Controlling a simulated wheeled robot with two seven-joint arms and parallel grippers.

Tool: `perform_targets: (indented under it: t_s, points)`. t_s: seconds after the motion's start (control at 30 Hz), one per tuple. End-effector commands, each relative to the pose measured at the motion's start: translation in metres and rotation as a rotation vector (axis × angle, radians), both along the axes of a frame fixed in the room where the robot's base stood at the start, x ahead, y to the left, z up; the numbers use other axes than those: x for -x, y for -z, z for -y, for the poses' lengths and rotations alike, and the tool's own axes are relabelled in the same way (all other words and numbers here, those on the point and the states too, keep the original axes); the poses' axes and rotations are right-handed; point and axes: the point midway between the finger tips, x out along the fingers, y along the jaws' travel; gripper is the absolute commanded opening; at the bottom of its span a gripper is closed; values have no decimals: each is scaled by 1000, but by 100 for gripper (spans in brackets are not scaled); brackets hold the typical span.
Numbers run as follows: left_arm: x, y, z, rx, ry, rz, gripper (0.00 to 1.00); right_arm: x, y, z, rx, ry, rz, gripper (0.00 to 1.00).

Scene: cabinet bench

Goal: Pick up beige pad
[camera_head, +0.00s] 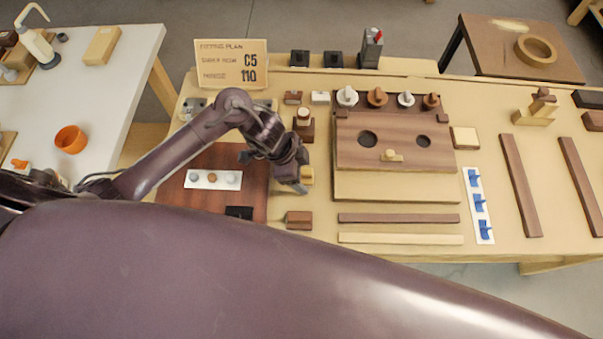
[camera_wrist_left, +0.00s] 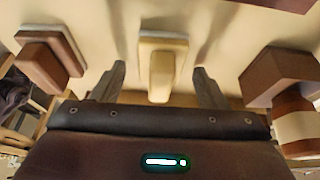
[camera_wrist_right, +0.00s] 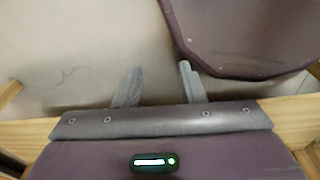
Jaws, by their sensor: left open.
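The beige pad (camera_head: 308,174) lies on the bench beside my left gripper (camera_head: 298,185) in the head view. In the left wrist view the pad (camera_wrist_left: 162,60) is a pale rectangular block with a raised grip bar, centred between my left fingers (camera_wrist_left: 160,80). The left gripper is open, with one finger on each side of the pad and visible gaps. Contact with the pad is not visible. My right gripper (camera_wrist_right: 159,80) is open and empty in the right wrist view, away from the bench objects.
A brown block (camera_head: 299,220) lies in front of the pad, and a brown block with a striped stack (camera_head: 304,124) stands behind it. To the right is a wooden board with holes (camera_head: 385,140). To the left is a dark red-brown mat (camera_head: 215,160) with a white strip (camera_head: 213,180).

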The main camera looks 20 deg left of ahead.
Motion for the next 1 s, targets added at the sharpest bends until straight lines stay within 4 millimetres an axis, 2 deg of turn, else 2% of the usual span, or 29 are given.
perform_targets:
  t_s: [0.07,0.4,0.77,0.87,1.0]
  points:
    - [0,0,0,0,0,0,66,2,0,0,1,0,-3,36]
    - [0,0,0,0,0,0,21,14,1,0,0,0,-20,36]
    - [-1,-6,0,0,1,2,20,15,0,-4,-4,1,-21,36]
    - [-1,-16,0,1,2,3,20,14,-2,-4,-4,1,-21,36]
    - [-2,-41,-1,0,1,7,20,13,-7,-4,-4,0,-20,36]
